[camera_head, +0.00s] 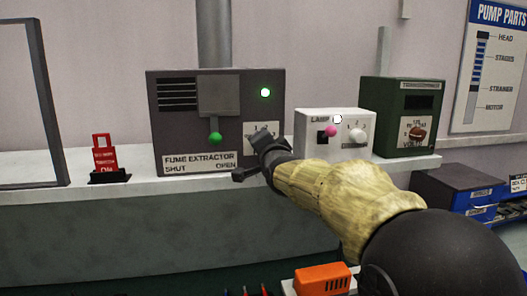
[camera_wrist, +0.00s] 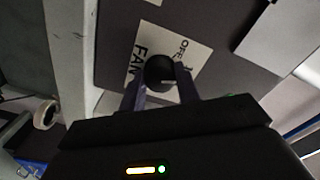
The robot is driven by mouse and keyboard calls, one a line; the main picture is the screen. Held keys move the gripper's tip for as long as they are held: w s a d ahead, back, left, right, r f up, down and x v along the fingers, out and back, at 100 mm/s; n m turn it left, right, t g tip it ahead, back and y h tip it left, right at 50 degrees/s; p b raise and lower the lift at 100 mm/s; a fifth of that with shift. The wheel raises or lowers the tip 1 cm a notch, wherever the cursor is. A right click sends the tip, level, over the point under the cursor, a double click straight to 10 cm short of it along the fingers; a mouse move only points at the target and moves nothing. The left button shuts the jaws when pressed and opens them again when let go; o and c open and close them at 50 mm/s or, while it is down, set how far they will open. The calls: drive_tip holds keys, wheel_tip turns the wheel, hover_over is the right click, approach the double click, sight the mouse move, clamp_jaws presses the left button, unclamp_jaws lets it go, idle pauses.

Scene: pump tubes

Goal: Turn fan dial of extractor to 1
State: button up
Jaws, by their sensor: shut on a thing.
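The fume extractor (camera_head: 180,129) is a dark grey box on the counter, with a green-knobbed lever (camera_head: 215,138) above the words SHUT and OPEN and a lit green lamp (camera_head: 265,92). My gripper (camera_head: 262,150) is at the lower right of its front and covers the fan dial in the head view. In the wrist view the fan dial (camera_wrist: 159,70) is a round black knob on a white plate (camera_wrist: 190,56) marked FAN and OFF. My gripper (camera_wrist: 160,84) is shut on the dial, one finger on each side. The dial's setting is hard to read.
A white lamp box (camera_head: 313,121) with a pink-knobbed switch and a white dial stands right of the extractor. A green box (camera_head: 398,92) with a brown knob stands beyond it. A red switch block (camera_head: 104,158) is at the left. The counter between it and the extractor is clear.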

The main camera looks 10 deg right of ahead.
idle(0.3)
drive_tip(key=o, duration=1)
drive_tip(key=shift+h, duration=0.3)
drive_tip(key=s+b, duration=0.4)
drive_tip(key=s, duration=0.1)
drive_tip(key=s+b, duration=0.4)
drive_tip(key=s, duration=0.1)
drive_tip(key=s+b, duration=0.4)
drive_tip(key=s, duration=0.1)
drive_tip(key=shift+s+d+f+b, duration=0.2)
drive_tip(key=shift+d+b, duration=0.1)
drive_tip(key=shift+d, duration=0.05)
drive_tip(key=shift+s+b, duration=0.1)
drive_tip(key=shift+b, duration=0.4)
